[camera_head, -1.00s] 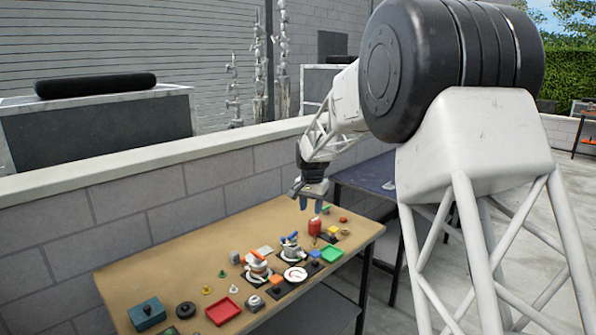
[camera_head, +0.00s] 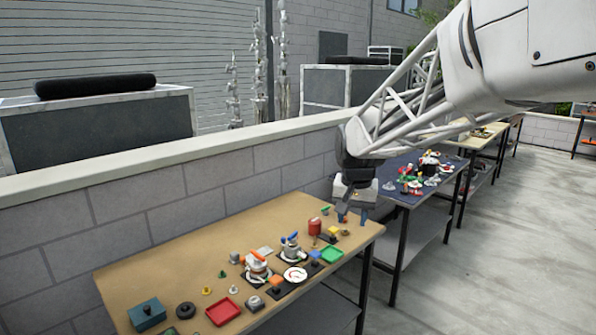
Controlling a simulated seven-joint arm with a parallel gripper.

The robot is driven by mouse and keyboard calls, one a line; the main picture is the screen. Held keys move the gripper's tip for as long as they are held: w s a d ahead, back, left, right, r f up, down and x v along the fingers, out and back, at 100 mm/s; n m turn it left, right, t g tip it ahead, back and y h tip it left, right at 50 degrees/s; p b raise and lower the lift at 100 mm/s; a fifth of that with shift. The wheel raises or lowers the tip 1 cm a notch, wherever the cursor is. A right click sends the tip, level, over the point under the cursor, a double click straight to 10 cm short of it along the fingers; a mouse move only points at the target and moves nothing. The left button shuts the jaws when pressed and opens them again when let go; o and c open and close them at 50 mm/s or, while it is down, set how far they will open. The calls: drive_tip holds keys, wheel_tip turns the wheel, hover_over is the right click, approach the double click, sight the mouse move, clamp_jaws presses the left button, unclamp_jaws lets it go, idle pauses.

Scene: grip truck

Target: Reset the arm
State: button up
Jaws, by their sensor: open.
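My gripper (camera_head: 352,217) hangs over the far right end of the tan table (camera_head: 130,270), with its blue fingertips pointing down. It is open, and nothing shows between its fingers. A red can-like object (camera_head: 314,226) stands on the table just left of it. A small green piece (camera_head: 325,210) and a small yellow piece (camera_head: 333,230) lie close by. My white lattice arm reaches in from the upper right. I cannot tell how high the fingertips are above the table.
A grey block wall (camera_head: 130,200) runs behind. A dark-topped table (camera_head: 400,197) with several objects stands to the right. Open concrete floor lies at right.

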drive_tip(key=s+d+f+n, duration=0.1)
drive_tip(key=s+d+f, duration=0.1)
drive_tip(key=s, duration=1.4)
drive_tip(key=s+d+f+n+t, duration=0.1)
drive_tip(key=s+d+f, duration=0.2)
drive_tip(key=s, duration=1.3)
drive_tip(key=shift+s+d+n, duration=0.35)
drive_tip(key=shift+n, duration=0.05)
